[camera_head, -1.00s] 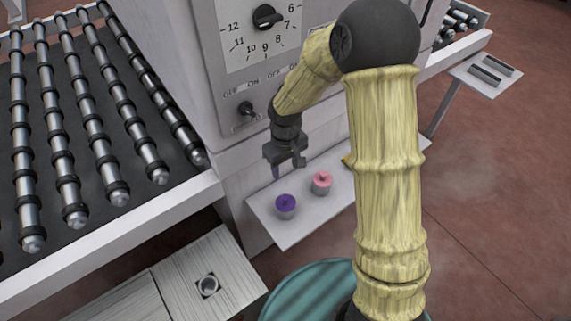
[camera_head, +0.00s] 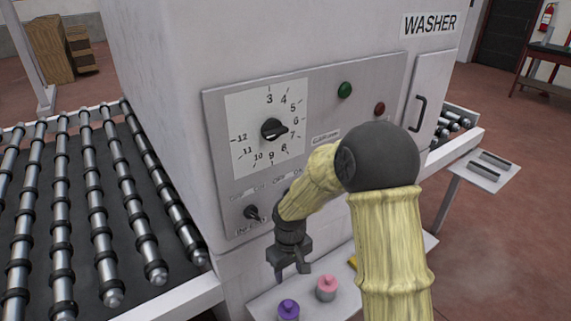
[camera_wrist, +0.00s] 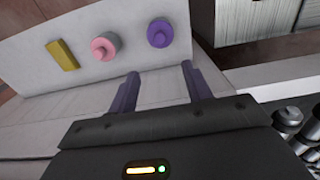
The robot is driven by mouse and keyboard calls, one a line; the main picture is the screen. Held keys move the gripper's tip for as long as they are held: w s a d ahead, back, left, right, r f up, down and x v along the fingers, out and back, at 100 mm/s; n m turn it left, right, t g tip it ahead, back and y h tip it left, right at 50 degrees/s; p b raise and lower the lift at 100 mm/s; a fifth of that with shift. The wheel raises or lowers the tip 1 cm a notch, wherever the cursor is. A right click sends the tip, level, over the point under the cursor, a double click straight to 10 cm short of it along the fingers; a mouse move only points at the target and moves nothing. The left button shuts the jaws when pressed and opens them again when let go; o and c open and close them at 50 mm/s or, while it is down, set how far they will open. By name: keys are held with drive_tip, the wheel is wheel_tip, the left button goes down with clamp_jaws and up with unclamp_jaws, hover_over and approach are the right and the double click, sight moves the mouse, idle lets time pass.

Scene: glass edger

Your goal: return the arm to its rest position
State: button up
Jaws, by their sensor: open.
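My gripper (camera_head: 290,272) hangs in front of the washer's control panel, just above and behind the small white shelf. It is open and empty. In the wrist view, its two purple-grey fingers (camera_wrist: 160,84) stand apart with nothing between them. My arm is bent, with its elbow in front of the right part of the panel and hiding some of it.
The shelf (camera_head: 262,306) holds a purple knob (camera_head: 288,309), a pink knob (camera_head: 326,288) and a yellow block (camera_wrist: 62,55). The washer (camera_head: 165,60) has a dial (camera_head: 273,129), a switch (camera_head: 252,213) and green and red buttons. A roller conveyor (camera_head: 107,262) lies left.

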drive_tip(key=s+d+r+m+t, duration=0.2)
drive_tip(key=s+d+r+m, duration=0.4)
drive_tip(key=s+d+r, duration=0.3)
drive_tip(key=s+d, duration=0.3)
drive_tip(key=d, duration=0.1)
drive_tip(key=shift+s+d+r+m+t, duration=0.25)
drive_tip(key=shift+d+r+m+t, duration=0.05)
drive_tip(key=shift+r+m, duration=0.1)
